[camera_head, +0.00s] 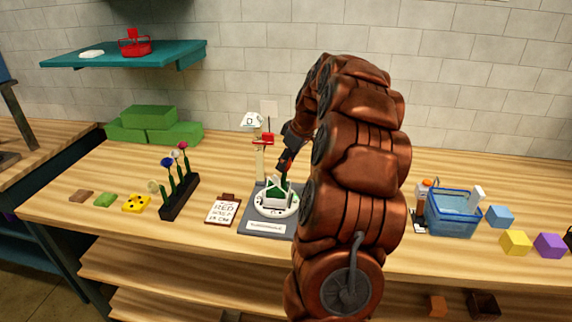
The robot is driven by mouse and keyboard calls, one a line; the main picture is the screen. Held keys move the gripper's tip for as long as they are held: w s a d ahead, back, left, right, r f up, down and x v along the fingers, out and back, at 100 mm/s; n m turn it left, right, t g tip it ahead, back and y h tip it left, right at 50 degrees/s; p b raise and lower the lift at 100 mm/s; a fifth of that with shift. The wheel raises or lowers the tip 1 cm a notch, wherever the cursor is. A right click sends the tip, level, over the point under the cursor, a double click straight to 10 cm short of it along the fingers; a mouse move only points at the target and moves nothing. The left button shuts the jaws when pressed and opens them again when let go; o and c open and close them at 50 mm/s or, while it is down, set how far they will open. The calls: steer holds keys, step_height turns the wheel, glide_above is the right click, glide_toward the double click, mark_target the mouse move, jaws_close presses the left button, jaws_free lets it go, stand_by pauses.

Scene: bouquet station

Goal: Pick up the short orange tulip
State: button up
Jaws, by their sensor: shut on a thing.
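My gripper (284,172) is at the middle of the table, pointing down above a round white holder (275,208) on a grey base. It is shut on a thin green stem (283,185) that stands over the holder. The flower head on this stem is hidden or too small to make out, so I cannot confirm that it is the short orange tulip. I also cannot tell whether the stem's foot touches the holder. A dark rack (180,202) to the left holds several upright flowers, with blue, magenta and pale heads; no orange head shows there.
A clipboard (222,210) lies between rack and holder. A white-topped post with a red part (263,139) stands behind the holder. Green blocks (148,118) lie at the back left. A blue basket (452,212) and coloured blocks (515,243) are on the right. My arm hides the table's middle right.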

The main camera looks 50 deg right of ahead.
steer(key=r, duration=0.2)
steer(key=r+b, duration=0.1)
steer(key=r, duration=0.1)
steer(key=r+b, duration=0.1)
steer(key=r, duration=0.1)
steer(key=shift+s+d, duration=0.35)
steer(key=shift+s, duration=0.05)
steer(key=shift+s+r+b, duration=0.15)
steer(key=shift+r+b, duration=0.05)
steer(key=shift+b, duration=0.1)
steer(key=s+d+b, duration=0.3)
steer(key=s+b, duration=0.1)
steer(key=s, duration=0.9)
steer(key=shift+s, duration=0.25)
steer(key=shift+r, duration=0.1)
